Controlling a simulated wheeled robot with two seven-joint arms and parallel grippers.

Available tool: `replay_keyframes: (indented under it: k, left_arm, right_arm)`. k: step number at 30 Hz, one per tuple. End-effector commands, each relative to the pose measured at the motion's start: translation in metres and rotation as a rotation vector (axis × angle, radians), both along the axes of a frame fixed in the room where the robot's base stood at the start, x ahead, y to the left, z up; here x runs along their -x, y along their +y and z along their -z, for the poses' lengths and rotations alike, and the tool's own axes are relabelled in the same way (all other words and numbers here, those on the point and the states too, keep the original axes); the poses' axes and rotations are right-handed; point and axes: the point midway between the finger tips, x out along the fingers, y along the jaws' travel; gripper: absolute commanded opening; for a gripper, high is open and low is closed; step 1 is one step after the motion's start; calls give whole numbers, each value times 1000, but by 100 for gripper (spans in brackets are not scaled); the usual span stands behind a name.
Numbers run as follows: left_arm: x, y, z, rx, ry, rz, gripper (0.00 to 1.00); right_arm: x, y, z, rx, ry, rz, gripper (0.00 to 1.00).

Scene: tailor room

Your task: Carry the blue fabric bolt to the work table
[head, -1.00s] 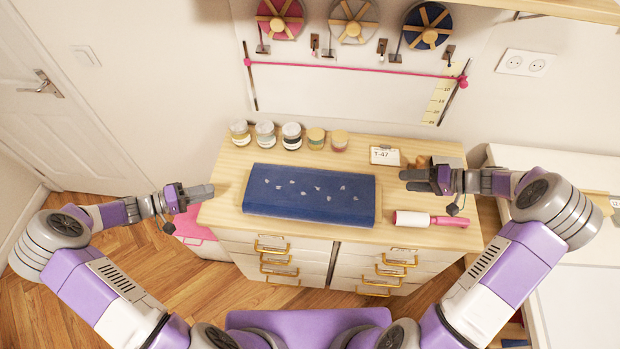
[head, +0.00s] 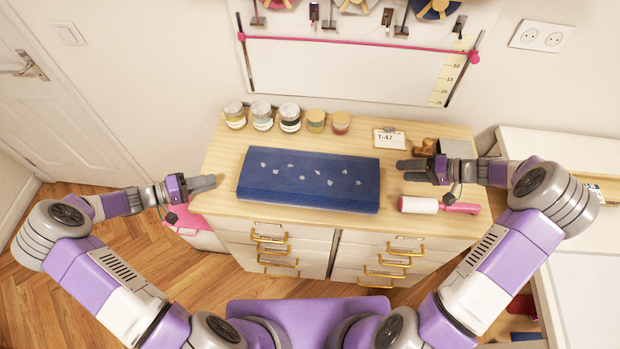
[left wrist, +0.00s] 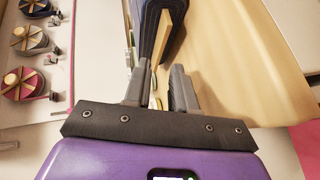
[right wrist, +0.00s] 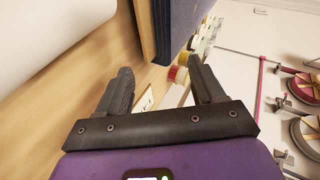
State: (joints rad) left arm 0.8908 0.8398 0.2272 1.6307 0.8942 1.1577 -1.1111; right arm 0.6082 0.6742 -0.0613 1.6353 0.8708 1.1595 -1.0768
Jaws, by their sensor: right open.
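The blue fabric bolt (head: 309,184), dark blue with small pale marks on top, lies flat on the wooden top of a drawer cabinet (head: 222,160). My left gripper (head: 205,183) is at the bolt's left end, apart from it, with its fingers separated and empty. The left wrist view shows the bolt's end (left wrist: 152,30) ahead of those fingers. My right gripper (head: 408,170) is open and empty, a short gap from the bolt's right end. The right wrist view shows that end (right wrist: 172,28) beyond the fingers. I cannot make out a work table for certain.
A lint roller (head: 419,205) lies just in front of my right gripper. Several jars (head: 289,117) and a card marked T-47 (head: 389,138) stand behind the bolt. A white surface (head: 595,270) is at the right. A pink box (head: 192,228) stands left of the cabinet.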

Motion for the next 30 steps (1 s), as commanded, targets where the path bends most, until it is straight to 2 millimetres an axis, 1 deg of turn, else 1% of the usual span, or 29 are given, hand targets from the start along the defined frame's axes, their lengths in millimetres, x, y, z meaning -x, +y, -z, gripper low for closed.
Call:
replay_keyframes:
  k: [9, 12, 18, 25, 26, 30]
  left_arm:
    - [-18, -43, 12, 3, 1, 5, 26]
    - [-23, -52, 15, 3, 0, 4, 26]
    - [-28, -61, 18, 2, 0, 2, 26]
    - [-28, -61, 18, 1, 0, 2, 26]
    - [-28, -61, 18, 1, 0, 2, 24]
    - [-28, -61, 18, 1, 0, 2, 3]
  right_arm:
    - [-15, 39, 23, -3, 3, -4, 68]
    - [-19, 48, 28, -2, 2, -2, 68]
    - [-22, 56, 34, -1, 1, -2, 68]
    - [-23, 57, 34, -1, 0, -1, 68]
    - [-23, 57, 34, -1, 0, -1, 66]
    - [-23, 57, 33, -1, 0, -1, 45]
